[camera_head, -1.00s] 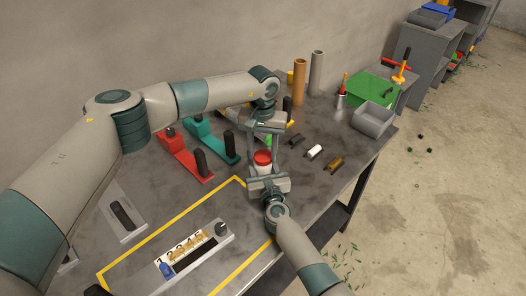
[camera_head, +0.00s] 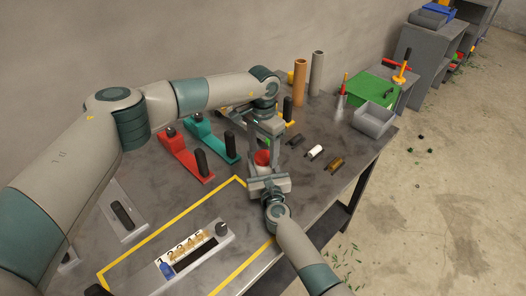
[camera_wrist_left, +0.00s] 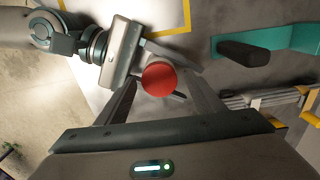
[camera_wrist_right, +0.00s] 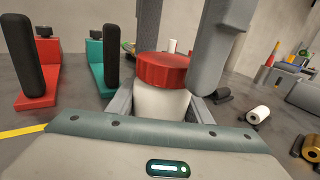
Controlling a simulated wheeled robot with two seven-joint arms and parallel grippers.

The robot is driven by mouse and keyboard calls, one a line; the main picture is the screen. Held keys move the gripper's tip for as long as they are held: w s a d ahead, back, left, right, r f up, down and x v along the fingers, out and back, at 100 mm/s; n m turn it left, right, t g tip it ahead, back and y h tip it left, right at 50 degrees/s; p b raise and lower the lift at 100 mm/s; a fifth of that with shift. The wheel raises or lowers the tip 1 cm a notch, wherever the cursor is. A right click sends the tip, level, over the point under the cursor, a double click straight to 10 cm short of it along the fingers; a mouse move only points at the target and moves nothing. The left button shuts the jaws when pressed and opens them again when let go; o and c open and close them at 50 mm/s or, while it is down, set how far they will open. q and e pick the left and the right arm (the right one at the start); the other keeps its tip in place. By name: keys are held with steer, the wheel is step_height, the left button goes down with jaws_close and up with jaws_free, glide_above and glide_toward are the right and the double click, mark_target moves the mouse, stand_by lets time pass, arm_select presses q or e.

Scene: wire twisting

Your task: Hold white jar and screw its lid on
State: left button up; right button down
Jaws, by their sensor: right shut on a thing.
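The white jar (camera_wrist_right: 160,102) stands upright with its red lid (camera_wrist_right: 162,68) sitting on top, in the right wrist view. My right gripper (camera_head: 266,178) is shut on the jar's body, with a finger on each side. My left gripper (camera_head: 263,150) points down from above, its fingers on either side of the red lid (camera_head: 262,157). In the left wrist view the lid (camera_wrist_left: 159,79) lies between the spread fingers, with gaps visible, so it looks open. Most of the jar is hidden in the head view.
A red holder (camera_head: 185,158) and a teal holder (camera_head: 212,142) stand left of the jar. A white cylinder (camera_head: 314,152) and a brown one (camera_head: 335,164) lie to the right. A grey bin (camera_head: 374,119) is at the back right. The table's right edge is beyond them.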

arm_select(q)
steer(key=shift+r, duration=2.2)
steer(key=shift+c, duration=0.3)
